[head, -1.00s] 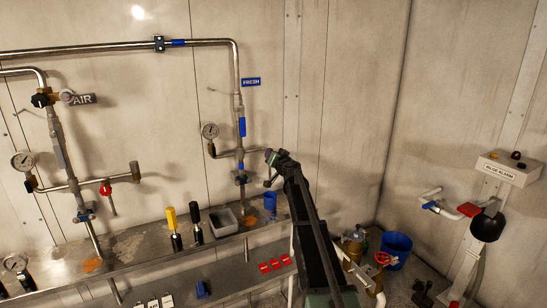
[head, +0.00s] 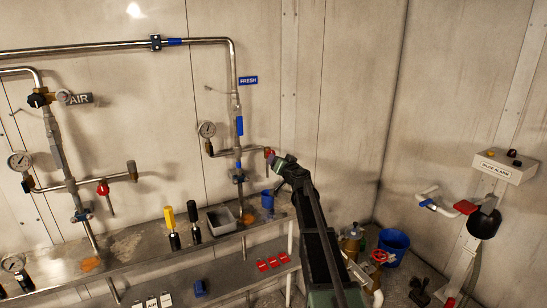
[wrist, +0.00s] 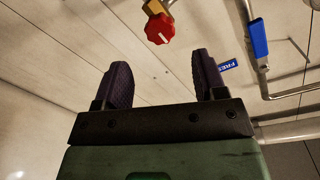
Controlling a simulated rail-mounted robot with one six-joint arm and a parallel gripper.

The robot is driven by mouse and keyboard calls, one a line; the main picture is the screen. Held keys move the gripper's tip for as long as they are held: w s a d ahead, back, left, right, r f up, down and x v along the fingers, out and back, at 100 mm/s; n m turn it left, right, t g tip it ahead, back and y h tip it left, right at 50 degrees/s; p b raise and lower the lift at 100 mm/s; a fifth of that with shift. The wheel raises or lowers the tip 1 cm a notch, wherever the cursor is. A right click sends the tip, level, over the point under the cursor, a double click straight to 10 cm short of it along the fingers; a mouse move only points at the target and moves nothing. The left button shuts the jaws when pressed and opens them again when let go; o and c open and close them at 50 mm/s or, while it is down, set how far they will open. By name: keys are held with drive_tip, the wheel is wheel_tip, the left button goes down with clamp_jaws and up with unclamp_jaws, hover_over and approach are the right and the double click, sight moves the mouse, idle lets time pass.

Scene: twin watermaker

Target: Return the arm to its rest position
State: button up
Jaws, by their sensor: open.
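My arm reaches up from the lower right of the head view, with my gripper (head: 279,161) near the end of the pipe under the FRESH sign. In the wrist view my gripper (wrist: 162,78) shows two dark purple fingers spread apart with nothing between them. A red knob (wrist: 160,28) on a brass fitting lies beyond the fingertips, apart from them. In the head view the red knob (head: 269,152) shows just left of the gripper, partly hidden.
The FRESH pipe carries a gauge (head: 207,130) and blue lever (head: 239,126). A blue cup (head: 267,199) and grey tray (head: 222,218) stand on the metal shelf (head: 130,245) below. A blue bucket (head: 393,246) stands on the floor at right. The wall right of the gripper is clear.

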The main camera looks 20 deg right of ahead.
drive_tip(key=shift+s, duration=1.2)
drive_tip(key=s+a+f+n+g+y, duration=0.25)
drive_tip(key=s+a+f+g, duration=0.25)
drive_tip(key=s+a, duration=0.25)
drive_tip(key=s+a+f+n+g+y, duration=0.1)
drive_tip(key=s+a+f+g+y, duration=0.3)
drive_tip(key=s+a, duration=0.35)
drive_tip(key=s+a+f+g+h, duration=0.2)
drive_tip(key=s+a, duration=0.2)
drive_tip(key=s, duration=0.4)
drive_tip(key=s+a+f+n+g+h, duration=0.1)
drive_tip(key=s+a+f+g+h, duration=0.1)
drive_tip(key=s, duration=0.5)
drive_tip(key=s+a+f+n+g+h, duration=0.1)
drive_tip(key=s+a+f+g+h, duration=0.1)
drive_tip(key=s+a+g, duration=0.2)
drive_tip(key=s+a+p, duration=0.1)
drive_tip(key=s+a, duration=0.1)
drive_tip(key=s, duration=0.2)
drive_tip(key=shift+s+a, duration=0.2)
drive_tip(key=shift+s, duration=0.1)
